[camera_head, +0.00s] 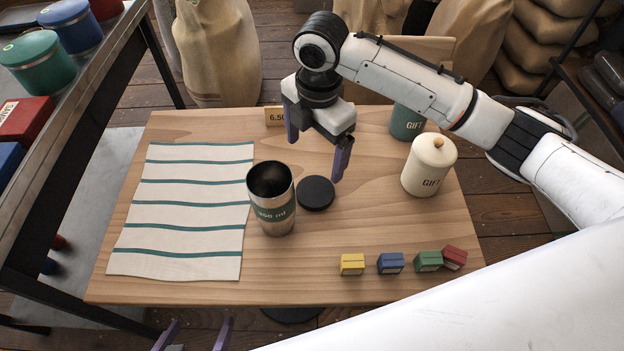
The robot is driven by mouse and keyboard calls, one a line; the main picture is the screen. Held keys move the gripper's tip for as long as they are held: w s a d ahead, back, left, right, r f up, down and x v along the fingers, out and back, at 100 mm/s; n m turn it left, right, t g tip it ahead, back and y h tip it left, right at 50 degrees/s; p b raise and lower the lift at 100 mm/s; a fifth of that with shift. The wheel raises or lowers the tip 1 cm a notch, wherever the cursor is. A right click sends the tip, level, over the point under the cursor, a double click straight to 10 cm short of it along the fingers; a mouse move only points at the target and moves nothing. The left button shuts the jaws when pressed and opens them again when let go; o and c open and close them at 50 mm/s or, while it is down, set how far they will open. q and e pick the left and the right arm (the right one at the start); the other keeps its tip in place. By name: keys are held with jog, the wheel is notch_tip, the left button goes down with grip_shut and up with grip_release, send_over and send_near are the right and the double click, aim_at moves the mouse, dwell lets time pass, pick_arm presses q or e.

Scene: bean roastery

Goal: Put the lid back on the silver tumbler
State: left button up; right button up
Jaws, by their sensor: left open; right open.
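The silver tumbler (268,222) stands upright and open on the wooden table, with a dark inside and a green band marked in ml. A round black lid (316,193) lies flat on the table just right of the tumbler, apart from or nearly touching it. My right gripper (315,160) reaches in from the right, open and empty, above and behind the lid, with its purple fingers apart. My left gripper (194,335) shows only its purple fingertips at the bottom edge, open and empty, below the table's front edge.
A striped cloth (185,213) covers the table's left. A cream canister (428,167) and a green canister (406,122) marked GIFT stand at the right. Several small boxes (391,263) line the front right. A price sign (275,116) stands behind my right gripper.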

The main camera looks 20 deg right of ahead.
jog(key=shift+s+a+f+n+g, duration=0.1)
jog(key=shift+s+f+n+g, duration=0.1)
jog(key=shift+s, duration=0.25)
jog(key=shift+s+a+f+n+g, duration=0.1)
jog(key=shift+s+n+g, duration=0.1)
jog(key=shift+s, duration=0.25)
send_over(315, 191)
jog(key=f, duration=0.4)
jog(key=shift+s+a+f, duration=0.1)
jog(key=shift+s+f, duration=0.15)
jog(key=shift+f, duration=0.25)
jog(key=shift+w+f, duration=0.15)
jog(key=shift+f, duration=1.15)
jog(key=shift+w+f, duration=0.1)
jog(key=shift+f, duration=1.2)
